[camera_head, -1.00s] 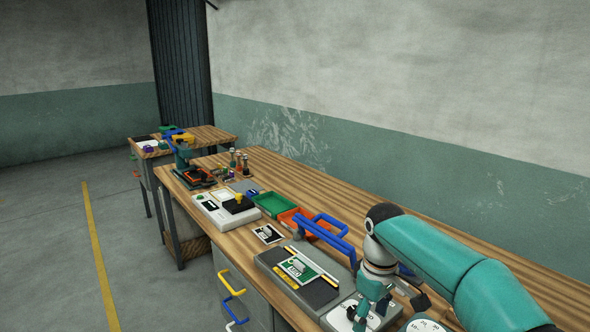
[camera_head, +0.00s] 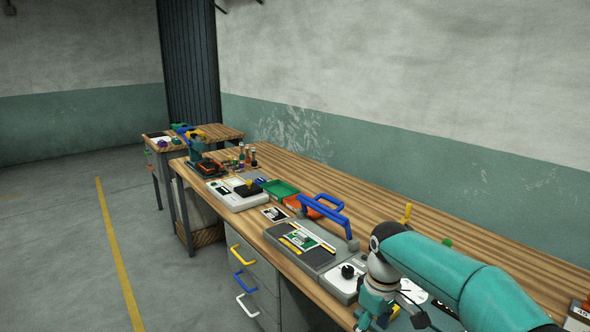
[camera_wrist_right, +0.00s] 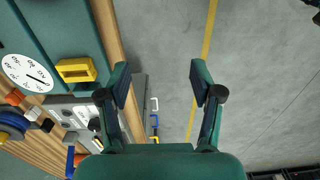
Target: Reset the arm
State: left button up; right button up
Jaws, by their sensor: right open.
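My right arm (camera_head: 455,275) comes in from the lower right of the head view, teal, and reaches over the near part of the wooden bench. Its gripper (camera_head: 378,312) points down at the bottom edge there and is partly cut off. In the right wrist view, the two dark fingers of my right gripper (camera_wrist_right: 160,78) stand wide apart with nothing between them. Bare grey floor lies behind the gap, beside the bench edge. My left gripper is in neither view.
In the wrist view, a round dial (camera_wrist_right: 27,74) and a yellow block (camera_wrist_right: 76,69) lie left. Floor beside the bench is open.

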jog(key=s+a+f+m+y, duration=0.15)
jog(key=s+f, duration=0.25)
jog(key=f, duration=0.7)
jog(key=s+a+f+m+y, duration=0.15)
jog(key=s+f, duration=0.35)
jog(key=f, duration=0.7)
jog(key=s+f+m, duration=0.3)
jog(key=s+f, duration=0.1)
jog(key=s, duration=0.4)
jog(key=s+f+m, duration=0.3)
jog(key=s+f, duration=0.1)
jog(key=s, duration=0.5)
jog(key=shift+s+a+m+t+y, duration=0.25)
jog(key=shift+a+m+t+y, duration=0.05)
jog(key=shift+a, duration=0.1)
